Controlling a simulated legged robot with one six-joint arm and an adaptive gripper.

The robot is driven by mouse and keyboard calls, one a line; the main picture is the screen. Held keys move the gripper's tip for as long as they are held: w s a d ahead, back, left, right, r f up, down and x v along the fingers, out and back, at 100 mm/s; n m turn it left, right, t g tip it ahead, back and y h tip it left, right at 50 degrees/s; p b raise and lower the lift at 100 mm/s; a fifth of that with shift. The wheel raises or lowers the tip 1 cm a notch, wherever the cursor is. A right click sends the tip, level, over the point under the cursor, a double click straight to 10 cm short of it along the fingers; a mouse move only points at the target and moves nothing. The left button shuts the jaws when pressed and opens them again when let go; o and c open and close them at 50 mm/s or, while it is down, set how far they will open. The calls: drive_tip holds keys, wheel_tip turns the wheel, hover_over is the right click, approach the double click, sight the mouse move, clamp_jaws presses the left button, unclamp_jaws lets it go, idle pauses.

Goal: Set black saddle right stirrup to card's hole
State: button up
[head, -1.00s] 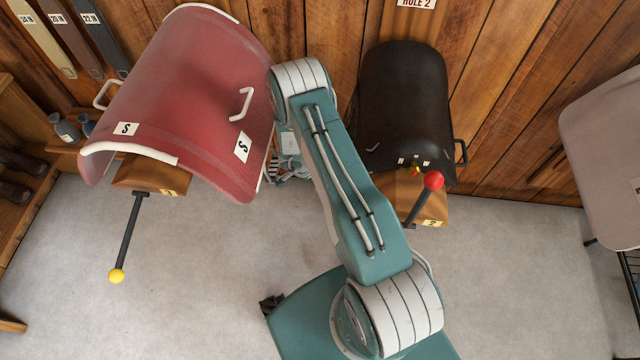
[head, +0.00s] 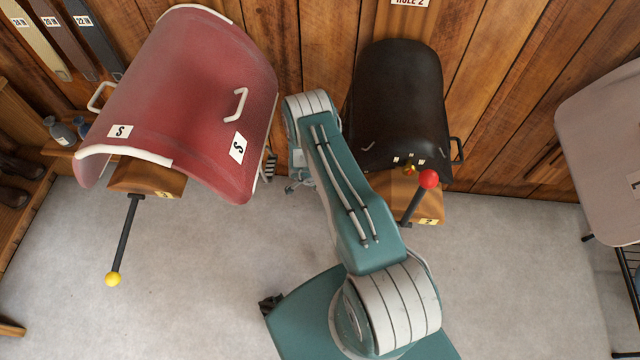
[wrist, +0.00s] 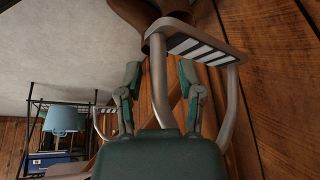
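The black saddle (head: 400,105) sits on a wooden stand against the plank wall. The card (head: 410,2) above it reads "HOLE 2" and is cut by the top edge. In the wrist view, a grey metal stirrup (wrist: 158,85) with a black-and-white striped tread (wrist: 205,50) is close up. My gripper (wrist: 160,78) is open, with one finger on each side of a stirrup side bar and gaps visible. In the head view, only a small part near my gripper (head: 298,183) shows left of my arm. The strap and its holes are not visible.
A red saddle (head: 190,100) stands close to the left of my arm. A red-knobbed lever (head: 428,179) and a yellow-knobbed lever (head: 113,279) stick out from the stands. A grey covered form (head: 605,150) stands at right. The wrist view shows a blue bucket (wrist: 66,120) on a rack.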

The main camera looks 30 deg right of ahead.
drive_tip(key=shift+a, duration=0.1)
clamp_jaws()
drive_tip(key=shift+w+a+f, duration=0.1)
drive_tip(key=shift+a+f, duration=0.05)
drive_tip(key=shift+f, duration=0.6)
drive_tip(key=shift+w+a+f, duration=0.1)
drive_tip(key=shift+f, duration=0.6)
drive_tip(key=shift+o, duration=1.3)
unclamp_jaws()
drive_tip(key=shift+r, duration=0.1)
drive_tip(key=v, duration=1.1)
drive_tip(key=shift+a+r, duration=0.15)
drive_tip(key=shift+r, duration=0.25)
